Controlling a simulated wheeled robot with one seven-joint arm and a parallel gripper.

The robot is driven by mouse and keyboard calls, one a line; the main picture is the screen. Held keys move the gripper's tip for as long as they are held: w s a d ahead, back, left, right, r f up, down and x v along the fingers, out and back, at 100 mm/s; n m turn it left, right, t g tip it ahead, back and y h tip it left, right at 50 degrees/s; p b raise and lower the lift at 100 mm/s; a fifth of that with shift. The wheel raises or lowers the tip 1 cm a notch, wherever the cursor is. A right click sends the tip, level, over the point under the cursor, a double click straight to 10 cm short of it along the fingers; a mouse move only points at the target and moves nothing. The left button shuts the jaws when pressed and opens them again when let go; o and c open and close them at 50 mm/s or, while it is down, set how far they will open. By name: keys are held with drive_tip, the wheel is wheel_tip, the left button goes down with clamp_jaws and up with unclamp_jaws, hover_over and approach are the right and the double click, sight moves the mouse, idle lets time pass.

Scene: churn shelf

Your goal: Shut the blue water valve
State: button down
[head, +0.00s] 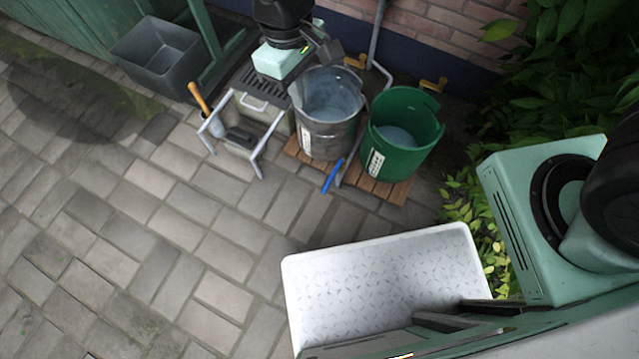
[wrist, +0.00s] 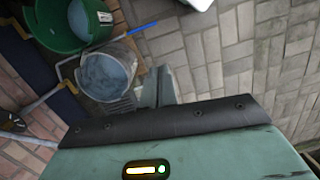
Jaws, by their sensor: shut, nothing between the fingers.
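The blue valve handle (head: 332,176) is a slim lever low in front of the two buckets, at the front edge of the wooden slats in the head view. It also shows as a blue bar at the top of the wrist view (wrist: 141,28). A thin grey pipe runs beside it. My gripper (head: 328,52) is above and behind the metal bucket, well apart from the blue handle. In the wrist view the grey fingers (wrist: 165,76) are together, with nothing held.
A metal bucket (head: 331,116) and a green bucket (head: 403,147), both holding water, stand on wooden slats (head: 376,187). Brass taps (head: 434,84) are by the brick wall. A metal stand (head: 240,143) is left. A white tray (head: 385,270) is near. Open paving lies left.

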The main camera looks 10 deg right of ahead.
sight(333, 176)
drive_tip(key=w+a+f+n+h+b, duration=0.1)
drive_tip(key=w+f+b, duration=0.2)
drive_tip(key=f+b, duration=0.8)
wheel_tip(333, 176, down, 16)
drive_tip(key=shift+a+f+h, duration=0.25)
drive_tip(key=shift+a+h, duration=0.05)
drive_tip(key=shift+a, duration=0.05)
drive_tip(key=b+x, duration=0.6)
drive_tip(key=x, duration=0.5)
drive_tip(key=shift+s+d+r+b, duration=0.2)
drive_tip(key=shift+s+d+r, duration=0.25)
drive_tip(key=shift+s+d, duration=0.25)
drive_tip(key=shift+s+d+r+b, duration=0.15)
drive_tip(key=shift+s+d+r, duration=0.35)
drive_tip(key=shift+d, duration=0.25)
drive_tip(key=shift+s+d+n+p, duration=0.2)
drive_tip(key=shift+s+n+p, duration=0.05)
drive_tip(key=shift+n+p, duration=0.25)
